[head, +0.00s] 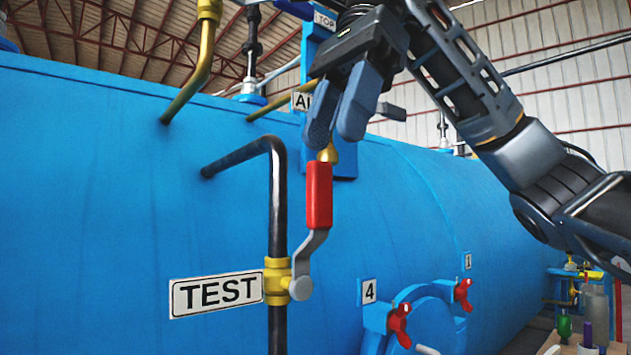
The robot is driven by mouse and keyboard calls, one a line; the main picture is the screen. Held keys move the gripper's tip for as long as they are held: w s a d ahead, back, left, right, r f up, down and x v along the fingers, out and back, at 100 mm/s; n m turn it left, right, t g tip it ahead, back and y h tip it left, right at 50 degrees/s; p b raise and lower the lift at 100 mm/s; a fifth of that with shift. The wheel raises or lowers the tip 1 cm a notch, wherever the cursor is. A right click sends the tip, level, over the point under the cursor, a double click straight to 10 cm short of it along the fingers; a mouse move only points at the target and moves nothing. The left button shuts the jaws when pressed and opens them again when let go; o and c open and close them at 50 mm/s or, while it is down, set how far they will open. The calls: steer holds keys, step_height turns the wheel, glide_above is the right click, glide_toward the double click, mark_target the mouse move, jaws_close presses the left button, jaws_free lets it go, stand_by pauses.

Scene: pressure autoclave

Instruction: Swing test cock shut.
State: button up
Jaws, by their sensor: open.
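The test cock (278,281) is a brass valve on a dark vertical pipe, beside a white plate reading TEST (216,294). Its lever has a grey shank and a red handle (319,196), and it points upward, roughly in line with the pipe. My gripper (336,137) is open, with its fingers pointing down just above the top of the red handle. A brass piece shows between the fingertips and the handle. I cannot tell whether the fingers touch the handle or are in front of it.
The blue autoclave shell (100,190) fills the background. A hatch with red wing nuts (399,325) and a plate marked 4 (369,292) is at lower right. Brass pipes (203,62) run at upper left. A bench with bottles (564,327) stands at far right.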

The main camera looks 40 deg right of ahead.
mark_target(322, 161)
steer(key=x, duration=0.7)
steer(key=shift+a+f, duration=0.1)
steer(key=shift+f, duration=0.15)
steer(key=shift+c, duration=0.2)
jaws_close()
